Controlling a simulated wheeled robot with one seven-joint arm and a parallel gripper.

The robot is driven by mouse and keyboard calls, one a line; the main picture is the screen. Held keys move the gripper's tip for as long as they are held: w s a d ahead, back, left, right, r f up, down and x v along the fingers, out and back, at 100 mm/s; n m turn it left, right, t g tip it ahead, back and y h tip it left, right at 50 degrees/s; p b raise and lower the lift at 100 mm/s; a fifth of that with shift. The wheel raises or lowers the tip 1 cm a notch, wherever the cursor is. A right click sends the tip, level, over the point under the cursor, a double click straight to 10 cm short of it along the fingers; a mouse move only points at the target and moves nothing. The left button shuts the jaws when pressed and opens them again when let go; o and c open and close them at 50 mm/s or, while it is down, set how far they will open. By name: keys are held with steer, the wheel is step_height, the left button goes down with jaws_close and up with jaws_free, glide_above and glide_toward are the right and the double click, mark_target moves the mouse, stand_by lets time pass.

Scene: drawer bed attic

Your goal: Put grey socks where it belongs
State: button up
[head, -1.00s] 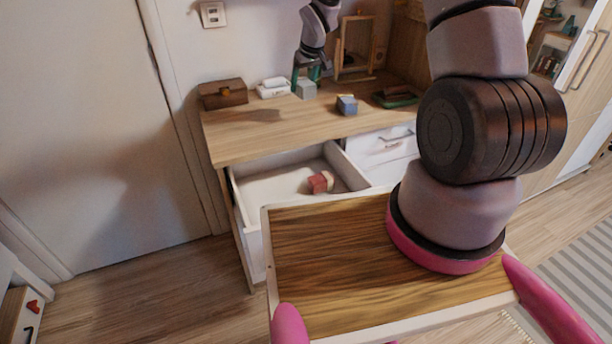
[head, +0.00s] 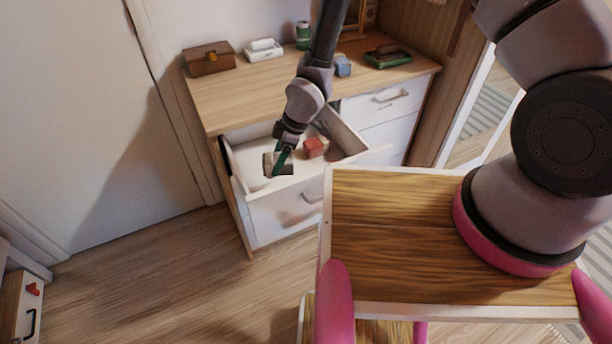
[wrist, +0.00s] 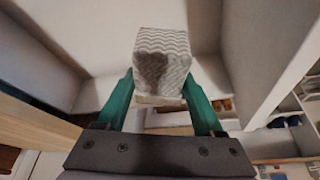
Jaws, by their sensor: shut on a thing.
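The grey socks (wrist: 162,65) are a folded cube with a pale zigzag pattern. In the wrist view, my gripper (wrist: 160,95) is shut on them with its green fingers, one at each side. In the head view, my gripper (head: 281,158) holds the socks over the open left drawer (head: 246,158) of the dresser. I cannot tell whether the socks touch the drawer floor. A red folded bundle (head: 314,147) lies in the drawer, to the right of my gripper.
On the dresser top (head: 240,95) stand a brown box (head: 208,60), a white item (head: 263,50), a green can (head: 303,36), a blue cube (head: 343,66) and a green tray (head: 388,58). Closed drawers (head: 385,108) are to the right. The drawer's left part is clear.

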step_height(320, 180, down, 10)
steer(key=shift+r, duration=0.1)
stand_by(0.4)
steer(key=o, duration=1.4)
steer(key=shift+c, duration=0.2)
steer(key=v, duration=1.2)
steer(key=shift+s+a, duration=0.1)
